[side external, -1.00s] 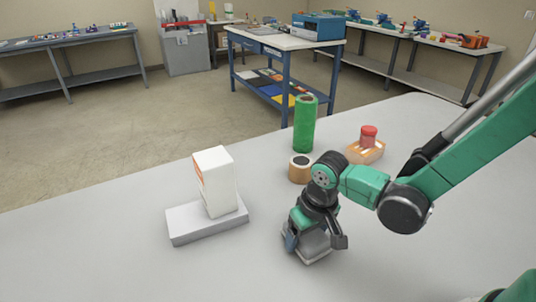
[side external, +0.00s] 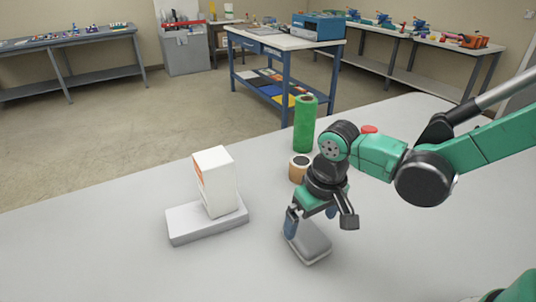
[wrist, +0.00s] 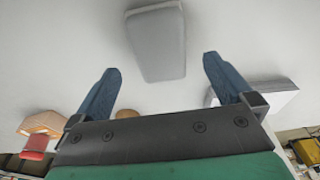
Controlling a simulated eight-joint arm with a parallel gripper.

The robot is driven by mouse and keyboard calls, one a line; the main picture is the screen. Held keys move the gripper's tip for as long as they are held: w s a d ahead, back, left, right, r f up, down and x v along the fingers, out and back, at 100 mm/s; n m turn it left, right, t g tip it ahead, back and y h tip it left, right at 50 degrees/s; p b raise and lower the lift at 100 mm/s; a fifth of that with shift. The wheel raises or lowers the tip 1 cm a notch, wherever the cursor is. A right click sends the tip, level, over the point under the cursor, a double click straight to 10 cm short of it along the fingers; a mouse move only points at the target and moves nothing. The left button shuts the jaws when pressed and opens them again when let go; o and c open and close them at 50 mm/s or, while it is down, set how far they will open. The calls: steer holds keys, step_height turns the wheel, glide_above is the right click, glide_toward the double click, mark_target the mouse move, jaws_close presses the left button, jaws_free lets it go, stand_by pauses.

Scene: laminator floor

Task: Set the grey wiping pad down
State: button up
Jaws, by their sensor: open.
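The grey wiping pad (side external: 309,243) lies flat on the light grey table in the side external view. It also shows in the wrist view (wrist: 157,42), ahead of the fingertips and between their lines. My gripper (side external: 318,222) is above the pad, its fingers spread and empty. In the wrist view the two blue fingertips (wrist: 158,64) stand wide apart, with nothing between them. The near part of the pad is clear to see; its far end is partly behind my gripper in the side external view.
A white box (side external: 217,182) stands on a pale grey block (side external: 207,222) to the left. A green roll (side external: 304,125) and a tan tape roll (side external: 299,168) stand behind my gripper. A red-topped item (side external: 369,129) is mostly hidden by my arm. The front left of the table is clear.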

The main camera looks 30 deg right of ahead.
mark_target(314, 239)
step_height(314, 239, up, 7)
steer(key=s, duration=0.1)
steer(key=s+d+r+t, duration=0.1)
steer(key=d+t, duration=0.4)
steer(key=d, duration=0.4)
steer(key=shift+s+d+r, duration=0.3)
